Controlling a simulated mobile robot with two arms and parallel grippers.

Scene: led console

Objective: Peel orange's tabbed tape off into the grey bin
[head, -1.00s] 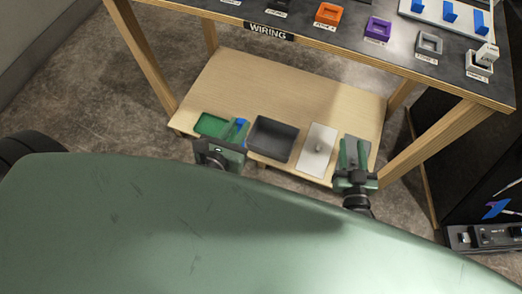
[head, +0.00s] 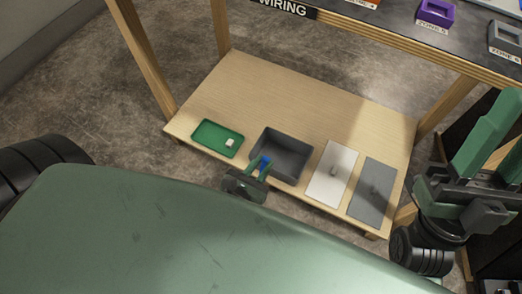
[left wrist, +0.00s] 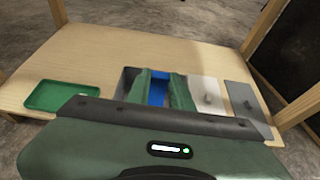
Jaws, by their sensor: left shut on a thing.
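My left gripper (head: 262,168) is shut on a small blue piece (head: 265,162), at the near left part of the dark grey bin (head: 296,145). I cannot tell whether the blue piece is tape. In the left wrist view the blue piece (left wrist: 157,90) shows between the green fingers, with the bin (left wrist: 126,83) behind them. My right gripper (head: 497,150) is at the right edge, its green fingers apart and nothing visible between them. Only a sliver of the orange block (head: 370,2) shows at the top edge; its tape cannot be seen.
The bin stands on a low wooden shelf (head: 270,95). A green tray (head: 208,138) with a small white piece (head: 230,143) is left of it. A white plate (head: 325,185) and a grey plate (head: 365,200), each with a knob, are right. A purple block (head: 437,10) is on the tabletop above.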

